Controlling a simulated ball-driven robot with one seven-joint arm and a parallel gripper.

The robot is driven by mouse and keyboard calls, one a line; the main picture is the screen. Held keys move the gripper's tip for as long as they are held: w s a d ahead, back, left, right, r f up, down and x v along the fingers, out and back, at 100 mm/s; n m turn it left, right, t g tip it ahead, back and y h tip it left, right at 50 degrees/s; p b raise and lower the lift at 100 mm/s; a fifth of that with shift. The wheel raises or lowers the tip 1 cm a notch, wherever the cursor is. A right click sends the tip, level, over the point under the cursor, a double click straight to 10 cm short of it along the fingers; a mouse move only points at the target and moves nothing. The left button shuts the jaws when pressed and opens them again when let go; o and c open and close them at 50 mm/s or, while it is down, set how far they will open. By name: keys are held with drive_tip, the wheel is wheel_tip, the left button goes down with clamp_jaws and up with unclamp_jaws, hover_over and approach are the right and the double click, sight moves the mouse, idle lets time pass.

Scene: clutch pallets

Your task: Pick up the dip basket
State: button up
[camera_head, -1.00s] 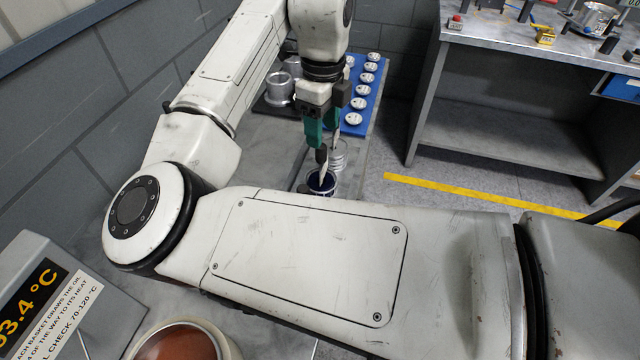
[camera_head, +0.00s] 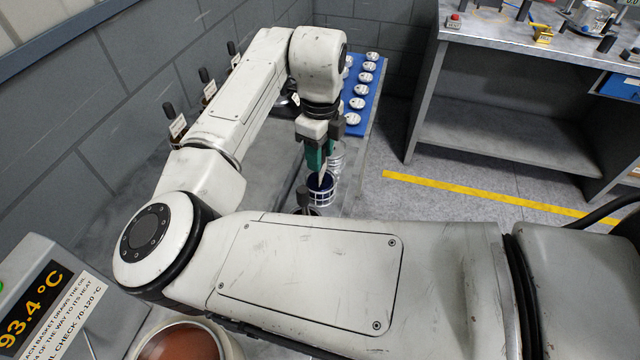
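A small round basket (camera_head: 319,191) with a pale wire-like cage and dark blue inside stands on the grey bench, just beyond my forearm; I take it for the dip basket. A second pale ringed basket or stack (camera_head: 337,160) is right behind it. My gripper (camera_head: 321,165), with green fingers, points down above the front basket. A pale pointed piece below the fingers reaches its rim; whether this is a fingertip or a handle is unclear. The fingers overlap in this view, so their gap and any hold are hidden.
A black-knobbed handle (camera_head: 303,196) stands close in front of the basket. Several black-handled, labelled items line the wall. A blue mat (camera_head: 372,88) with white discs lies behind. A pot of brown liquid (camera_head: 178,345) and a display reading 93.4 °C (camera_head: 35,312) are in front.

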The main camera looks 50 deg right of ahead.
clamp_jaws()
idle(1.0)
drive_tip(key=shift+r, duration=0.2)
